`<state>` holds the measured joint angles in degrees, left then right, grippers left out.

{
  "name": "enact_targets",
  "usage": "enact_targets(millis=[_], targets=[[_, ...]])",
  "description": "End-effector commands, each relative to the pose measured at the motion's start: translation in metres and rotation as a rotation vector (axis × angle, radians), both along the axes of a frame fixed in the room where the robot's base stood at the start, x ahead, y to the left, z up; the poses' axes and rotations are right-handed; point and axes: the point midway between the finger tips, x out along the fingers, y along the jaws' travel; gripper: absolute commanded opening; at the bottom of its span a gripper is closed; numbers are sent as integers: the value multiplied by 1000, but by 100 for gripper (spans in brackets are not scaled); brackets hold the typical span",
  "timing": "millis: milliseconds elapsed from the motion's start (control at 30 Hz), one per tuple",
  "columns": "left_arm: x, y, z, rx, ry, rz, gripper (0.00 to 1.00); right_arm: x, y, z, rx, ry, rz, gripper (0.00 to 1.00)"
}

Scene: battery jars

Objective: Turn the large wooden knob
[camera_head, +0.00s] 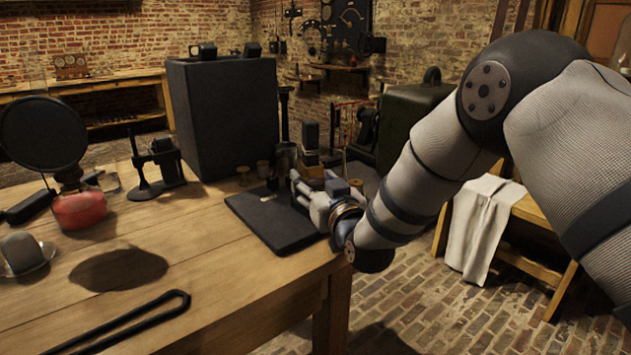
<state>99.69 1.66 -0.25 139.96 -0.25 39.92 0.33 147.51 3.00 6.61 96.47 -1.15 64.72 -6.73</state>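My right gripper (306,186) reaches in from the right over the back right corner of the wooden table, at the right edge of a flat black board (269,222). Its fingers are small and partly hidden by its own body, so I cannot tell whether they are apart or hold anything. Two small wooden knob-like pieces, one on the left (243,173) and one on the right (263,169), stand behind the board, left of the gripper and apart from it. I cannot tell which piece is the large wooden knob; it may be hidden behind the gripper. My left gripper is out of view.
A tall dark box (222,115) stands behind the board. A black stand (158,172), a red-based lamp (78,209), a dome on a dish (22,253) and a long black looped tool (150,309) are on the table (215,265). The front middle is mostly clear.

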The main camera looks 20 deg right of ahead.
Motion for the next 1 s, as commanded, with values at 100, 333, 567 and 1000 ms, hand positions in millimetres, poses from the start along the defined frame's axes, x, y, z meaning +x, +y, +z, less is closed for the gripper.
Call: enact_targets(millis=[100, 333, 567, 1000], targets=[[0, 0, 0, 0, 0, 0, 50, 0, 0, 0, 0, 0, 0, 56], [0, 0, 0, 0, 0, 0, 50, -7, -1, 0, 0, 1, 0, 56], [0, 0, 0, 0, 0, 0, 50, -67, -3, 0, 0, 4, 0, 56], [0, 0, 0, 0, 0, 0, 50, -121, -4, 0, 0, 0, 0, 56]])
